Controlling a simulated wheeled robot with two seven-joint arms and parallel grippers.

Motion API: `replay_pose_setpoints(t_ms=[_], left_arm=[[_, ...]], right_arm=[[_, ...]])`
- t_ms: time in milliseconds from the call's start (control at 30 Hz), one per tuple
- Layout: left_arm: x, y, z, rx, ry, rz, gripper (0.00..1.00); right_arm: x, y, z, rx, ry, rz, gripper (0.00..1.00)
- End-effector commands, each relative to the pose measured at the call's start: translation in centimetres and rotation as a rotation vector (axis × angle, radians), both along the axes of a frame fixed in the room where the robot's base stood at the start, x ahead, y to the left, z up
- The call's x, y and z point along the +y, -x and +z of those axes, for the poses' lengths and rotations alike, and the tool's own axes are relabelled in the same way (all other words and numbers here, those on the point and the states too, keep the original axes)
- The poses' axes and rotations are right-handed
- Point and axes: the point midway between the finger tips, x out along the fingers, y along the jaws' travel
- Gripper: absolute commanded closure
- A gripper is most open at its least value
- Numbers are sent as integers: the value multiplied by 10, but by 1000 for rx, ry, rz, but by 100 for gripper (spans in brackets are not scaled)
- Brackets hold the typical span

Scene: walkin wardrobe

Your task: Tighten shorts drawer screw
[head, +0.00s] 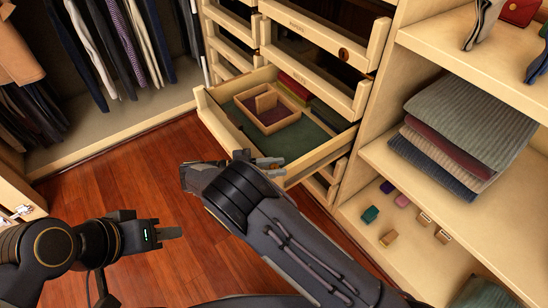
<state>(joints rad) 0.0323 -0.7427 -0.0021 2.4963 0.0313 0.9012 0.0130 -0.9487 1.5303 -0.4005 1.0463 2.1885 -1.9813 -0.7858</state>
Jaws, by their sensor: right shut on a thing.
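A light wooden drawer (224,122) is pulled out of the drawer column, with a green lining and a wooden divider box inside. My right gripper (268,163) is at the outer face of this drawer's front, close to its lower corner. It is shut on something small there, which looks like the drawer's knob. The gripper and wrist hide that knob, and no screw can be made out. My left gripper (170,233) is over the floor at the lower left, apart from the drawer. Its fingers are seen edge-on, with no thing visible in them.
Other drawers in the column stand above the open one, one with a round knob (344,54). Shelves at right hold folded clothes (475,115) and small coloured blocks (370,214). Clothes hang at the left. The wooden floor (120,175) is clear.

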Motion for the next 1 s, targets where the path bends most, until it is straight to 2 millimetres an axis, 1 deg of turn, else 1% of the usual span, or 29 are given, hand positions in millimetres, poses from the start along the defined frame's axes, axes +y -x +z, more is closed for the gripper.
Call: replay_pose_setpoints(t_ms=[33,200,400,833,867,900,1000], left_arm=[[0,0,10,0,0,0,64],[0,0,20,0,0,0,64],[0,0,24,0,0,0,64],[0,0,24,0,0,0,64],[0,0,24,0,0,0,64],[0,0,24,0,0,0,64],[0,0,24,0,0,0,64]], right_arm=[[1,-1,9,-12,8,-23,100],[1,-1,7,-11,6,-89,100],[0,-1,5,-10,7,-126,100],[-1,-1,5,-10,7,-133,100],[-1,-1,5,-10,7,-133,74],[-1,-1,4,-10,7,-133,68],[-1,-1,3,-7,5,-133,57]])
